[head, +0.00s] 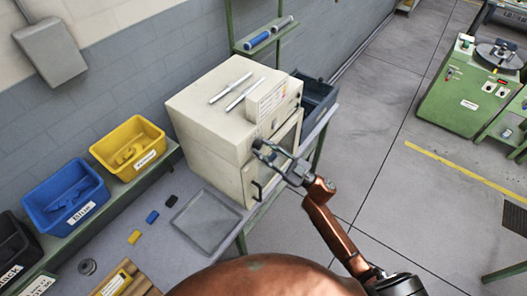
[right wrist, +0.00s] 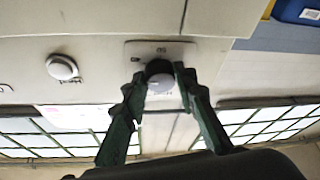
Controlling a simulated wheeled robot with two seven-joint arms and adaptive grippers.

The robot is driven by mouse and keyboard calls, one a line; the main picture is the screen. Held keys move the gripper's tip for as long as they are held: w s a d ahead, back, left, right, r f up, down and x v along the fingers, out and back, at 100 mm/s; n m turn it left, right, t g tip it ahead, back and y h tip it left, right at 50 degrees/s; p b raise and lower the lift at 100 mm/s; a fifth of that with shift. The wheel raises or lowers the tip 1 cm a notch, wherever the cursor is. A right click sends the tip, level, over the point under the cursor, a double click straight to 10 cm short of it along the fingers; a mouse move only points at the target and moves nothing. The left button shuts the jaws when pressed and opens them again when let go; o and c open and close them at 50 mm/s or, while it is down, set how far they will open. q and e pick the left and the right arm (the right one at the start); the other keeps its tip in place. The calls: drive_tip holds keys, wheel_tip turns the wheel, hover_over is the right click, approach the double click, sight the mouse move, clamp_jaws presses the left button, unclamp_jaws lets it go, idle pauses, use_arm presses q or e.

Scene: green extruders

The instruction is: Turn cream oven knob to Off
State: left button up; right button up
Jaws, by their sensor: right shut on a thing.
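The cream oven (head: 205,125) stands on the bench against the wall, with its front face turned to the right. My right gripper (head: 268,150) is at the upper part of that front. A second round knob (right wrist: 62,68) sits on the panel to the left, clear of the fingers. My left gripper is not in view.
Two metal rods (head: 238,92) lie on the oven top. A grey tray (head: 207,222), a yellow bin (head: 128,148) and a blue bin (head: 66,195) are to the left. A dark bin (head: 316,97) stands behind the oven.

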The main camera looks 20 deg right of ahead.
drive_tip(key=n+g+b, duration=0.1)
drive_tip(key=n, duration=0.2)
drive_tip(key=n+g+y+b, duration=0.1)
drive_tip(key=n+g, duration=0.1)
drive_tip(key=n, duration=0.2)
drive_tip(key=shift+w+d+n, duration=0.15)
drive_tip(key=shift+d+n, duration=0.05)
drive_tip(key=shift+n, duration=0.1)
drive_tip(key=n+g+h, duration=0.1)
drive_tip(key=n, duration=0.3)
drive_tip(key=r+n+g+h, duration=0.1)
drive_tip(key=n, duration=0.4)
drive_tip(key=n+g+h, duration=0.1)
drive_tip(key=n+g, duration=0.1)
drive_tip(key=n, duration=0.3)
drive_tip(key=shift+r+h+b, duration=0.25)
drive_tip(key=shift+h+b, duration=0.05)
drive_tip(key=shift+b, duration=0.05)
drive_tip(key=o, duration=1.2)
drive_tip(key=shift+c, duration=0.2)
drive_tip(key=v, duration=1.2)
